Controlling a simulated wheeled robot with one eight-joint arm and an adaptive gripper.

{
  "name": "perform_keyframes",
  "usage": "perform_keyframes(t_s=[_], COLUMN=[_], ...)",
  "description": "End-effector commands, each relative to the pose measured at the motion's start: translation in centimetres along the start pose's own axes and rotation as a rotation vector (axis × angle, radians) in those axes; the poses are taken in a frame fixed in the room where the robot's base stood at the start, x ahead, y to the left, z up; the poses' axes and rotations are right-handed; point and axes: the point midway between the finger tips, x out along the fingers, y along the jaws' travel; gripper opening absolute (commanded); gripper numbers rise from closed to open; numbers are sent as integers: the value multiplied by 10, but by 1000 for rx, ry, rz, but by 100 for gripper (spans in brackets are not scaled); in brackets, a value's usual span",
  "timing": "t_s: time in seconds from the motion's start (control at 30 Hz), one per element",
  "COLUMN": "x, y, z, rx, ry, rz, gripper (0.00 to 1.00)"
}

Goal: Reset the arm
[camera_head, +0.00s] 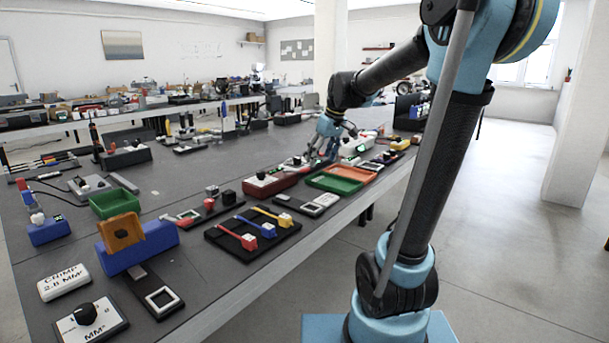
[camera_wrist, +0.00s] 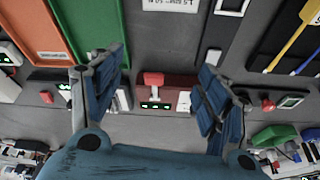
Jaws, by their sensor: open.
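My gripper (camera_head: 325,140) is over the far half of the workbench (camera_head: 215,245), behind the green tray in the head view. My arm reaches across from the right and bends down to it. In the wrist view the two blue fingers of my gripper (camera_wrist: 162,68) are spread wide apart, with nothing between them. A red device (camera_wrist: 183,82) with a red knob and green lit displays shows beyond the gap between the fingers. The red device (camera_head: 270,185) stands left of my gripper in the head view.
A green tray (camera_head: 334,183) and an orange tray (camera_head: 352,172) lie near the bench's front edge. A black tray (camera_head: 232,252) with coloured levers is nearer. A blue holder (camera_head: 140,248) stands at the near left. The floor (camera_head: 510,250) at right is clear.

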Motion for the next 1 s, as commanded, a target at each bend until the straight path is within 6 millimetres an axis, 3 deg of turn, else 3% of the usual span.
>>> perform_keyframes(t_s=[0.1,0.47,0.8,1.0], x=[-3,6,36,60], y=[-8,-34,-62,-76], z=[42,163,271,322], rx=[67,284,493,599], ry=[-17,-66,-106,-123], rz=[19,83,151,187], gripper=[69,69,69,69])
